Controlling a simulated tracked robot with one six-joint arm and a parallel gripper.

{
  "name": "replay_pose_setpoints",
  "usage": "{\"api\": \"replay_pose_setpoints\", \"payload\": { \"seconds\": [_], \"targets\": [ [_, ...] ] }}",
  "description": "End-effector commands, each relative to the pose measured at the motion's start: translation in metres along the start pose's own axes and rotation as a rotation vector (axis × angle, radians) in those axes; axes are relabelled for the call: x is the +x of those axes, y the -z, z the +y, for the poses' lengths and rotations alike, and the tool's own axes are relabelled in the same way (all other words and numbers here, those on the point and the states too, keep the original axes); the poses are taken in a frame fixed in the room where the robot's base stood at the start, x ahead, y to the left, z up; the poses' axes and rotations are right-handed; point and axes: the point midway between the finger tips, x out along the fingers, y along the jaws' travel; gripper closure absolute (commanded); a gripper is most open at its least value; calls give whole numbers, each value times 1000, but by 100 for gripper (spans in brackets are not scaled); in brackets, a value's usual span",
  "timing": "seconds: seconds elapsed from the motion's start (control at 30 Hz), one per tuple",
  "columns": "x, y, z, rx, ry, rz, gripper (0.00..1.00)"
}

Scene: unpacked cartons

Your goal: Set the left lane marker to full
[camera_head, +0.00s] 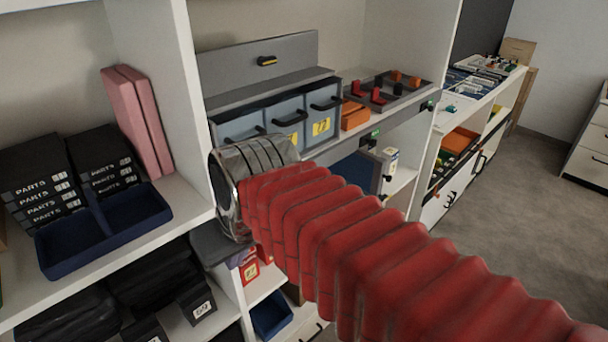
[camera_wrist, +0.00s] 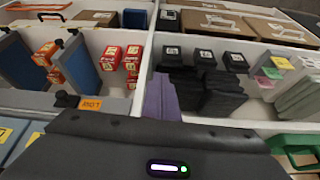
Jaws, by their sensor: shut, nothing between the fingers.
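Two small dark markers with green faces sit on the front edge of the grey shelf in the head view: a left one (camera_head: 370,139) and a right one (camera_head: 429,105). I take them for lane markers, but their settings are too small to read.
Grey-blue bins (camera_head: 286,118) stand left of the markers, with an orange box (camera_head: 354,115) and a tray (camera_head: 413,88) nearby. A blue tray (camera_head: 61,251) sits on the left shelf. Black boxes (camera_wrist: 233,62) and red boxes (camera_wrist: 130,62) fill compartments in the wrist view.

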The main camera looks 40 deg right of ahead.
Motion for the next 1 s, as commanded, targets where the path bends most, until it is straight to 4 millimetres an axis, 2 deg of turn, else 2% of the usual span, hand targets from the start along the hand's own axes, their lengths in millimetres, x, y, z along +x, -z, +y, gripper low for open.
{"api": "replay_pose_setpoints", "payload": {
  "seconds": [0.2, 0.5, 0.7, 0.9, 1.0],
  "targets": [
    [-21, 40, 45, 60, 10, -63, 100],
    [-48, 83, 119, 120, 67, -114, 100],
    [-66, 100, 178, 148, 117, -121, 100],
    [-85, 106, 239, 164, 169, -106, 100],
    [-93, 106, 261, 166, 188, -95, 100]
  ]
}}
